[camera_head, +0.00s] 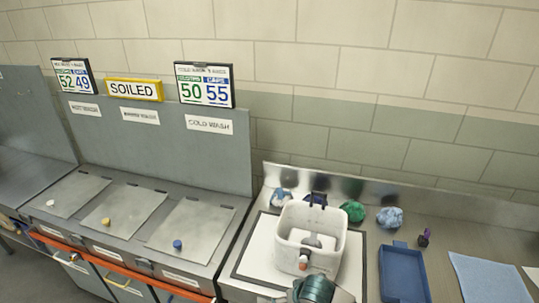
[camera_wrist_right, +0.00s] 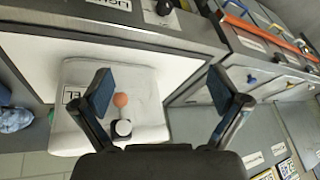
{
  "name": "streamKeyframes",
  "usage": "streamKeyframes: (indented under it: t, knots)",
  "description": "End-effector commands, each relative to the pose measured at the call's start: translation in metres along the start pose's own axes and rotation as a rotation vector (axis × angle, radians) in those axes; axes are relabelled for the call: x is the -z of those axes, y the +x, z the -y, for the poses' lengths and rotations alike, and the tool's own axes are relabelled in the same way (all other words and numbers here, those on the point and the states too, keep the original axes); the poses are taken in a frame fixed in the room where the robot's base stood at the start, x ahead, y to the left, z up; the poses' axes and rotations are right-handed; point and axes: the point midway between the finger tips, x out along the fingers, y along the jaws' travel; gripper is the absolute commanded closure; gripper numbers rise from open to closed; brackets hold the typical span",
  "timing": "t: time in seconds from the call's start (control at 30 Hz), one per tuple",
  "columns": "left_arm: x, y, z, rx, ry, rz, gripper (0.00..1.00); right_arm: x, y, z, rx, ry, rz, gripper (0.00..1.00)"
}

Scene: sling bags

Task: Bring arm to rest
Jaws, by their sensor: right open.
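My right gripper (camera_wrist_right: 160,92) is open in the right wrist view, its two dark fingers wide apart with nothing between the pads. Beyond the fingers is a white tub (camera_wrist_right: 148,78) with an orange knob on its side. In the head view the white tub (camera_head: 297,217) stands upright on the counter, with something pale inside. A teal and grey rounded part (camera_head: 315,290) shows at the bottom edge in front of the tub; I cannot tell if it is mine. My left gripper is not in view.
Blue and green cloth bundles (camera_head: 389,217) lie behind and right of the tub. A blue tray (camera_head: 404,275) and a light blue mat (camera_head: 489,279) lie to the right. Three grey lids (camera_head: 192,232) with small knobs are at left, below a SOILED sign (camera_head: 134,90).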

Motion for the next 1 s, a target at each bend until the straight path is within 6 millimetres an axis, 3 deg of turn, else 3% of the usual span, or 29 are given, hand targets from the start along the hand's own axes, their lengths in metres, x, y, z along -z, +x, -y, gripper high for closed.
streamKeyframes:
  t: [0.13, 0.27, 0.6, 0.97, 1.0]
  knots:
    - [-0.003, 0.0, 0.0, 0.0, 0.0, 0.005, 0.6, -0.046, 0.024, 0.018, 0.117, -0.057, -0.013, 0.02]
    - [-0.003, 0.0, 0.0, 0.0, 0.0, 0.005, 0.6, -0.085, 0.039, 0.011, 0.158, -0.067, -0.046, 0.02]
    - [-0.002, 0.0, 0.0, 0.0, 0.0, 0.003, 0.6, -0.193, 0.056, -0.065, 0.014, -0.038, -0.026, 0.02]
    - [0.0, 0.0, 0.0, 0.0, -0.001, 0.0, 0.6, -0.294, 0.041, -0.133, -0.184, -0.053, 0.108, 0.02]
    - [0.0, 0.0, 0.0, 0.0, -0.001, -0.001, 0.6, -0.292, 0.057, -0.134, -0.18, -0.058, 0.109, 0.02]
